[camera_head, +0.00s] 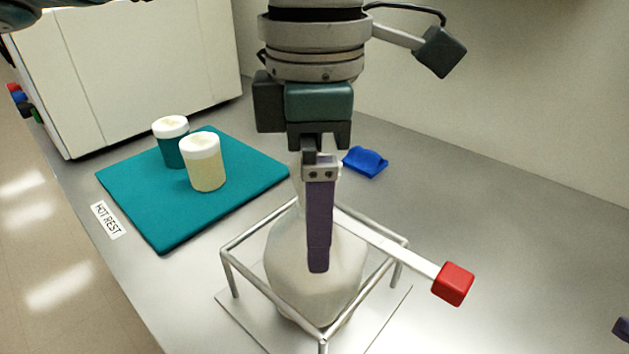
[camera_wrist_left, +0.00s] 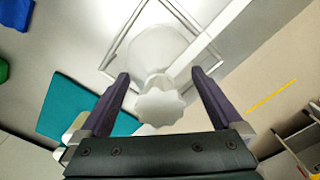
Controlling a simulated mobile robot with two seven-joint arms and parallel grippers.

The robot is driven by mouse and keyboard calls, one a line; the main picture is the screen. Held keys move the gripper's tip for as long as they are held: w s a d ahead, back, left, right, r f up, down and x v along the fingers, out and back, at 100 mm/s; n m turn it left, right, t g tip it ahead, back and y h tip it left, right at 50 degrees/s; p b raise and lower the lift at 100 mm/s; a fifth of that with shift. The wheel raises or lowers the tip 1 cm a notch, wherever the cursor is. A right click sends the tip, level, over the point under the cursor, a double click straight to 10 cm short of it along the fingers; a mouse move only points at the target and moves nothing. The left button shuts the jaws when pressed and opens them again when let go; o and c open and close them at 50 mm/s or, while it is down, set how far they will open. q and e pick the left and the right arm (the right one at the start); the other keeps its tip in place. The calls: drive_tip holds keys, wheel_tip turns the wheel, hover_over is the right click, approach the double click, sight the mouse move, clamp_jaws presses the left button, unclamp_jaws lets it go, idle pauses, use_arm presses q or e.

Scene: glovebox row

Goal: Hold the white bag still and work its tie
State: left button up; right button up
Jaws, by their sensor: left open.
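The white bag (camera_head: 340,270) stands upright inside a low metal frame. Its narrow neck and frilled top (camera_wrist_left: 160,106) show in the left wrist view. A pale bar with a red block (camera_head: 453,283) at its end sticks out from the neck area to the right; it looks like the tie. My left gripper (camera_head: 318,262) points down over the neck. In the left wrist view its dark purple fingers (camera_wrist_left: 160,80) are open, one on each side of the neck, with visible gaps. In the head view the near finger hides part of the bag. A purple tip at the right edge (camera_head: 622,329) seems to be my right gripper.
The metal frame (camera_head: 262,235) surrounds the bag on a plate. A teal mat (camera_head: 165,225) at left carries two white-lidded jars (camera_head: 203,165) (camera_head: 171,145), beside a HOT REST label (camera_head: 106,219). A blue object (camera_head: 366,161) lies behind the bag. The bench at right is clear.

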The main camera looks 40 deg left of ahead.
use_arm(q)
drive_tip(key=shift+c, duration=0.2)
drive_tip(key=c, duration=1.5)
drive_tip(key=shift+c, duration=0.2)
drive_tip(key=shift+a+f, duration=0.1)
clamp_jaws()
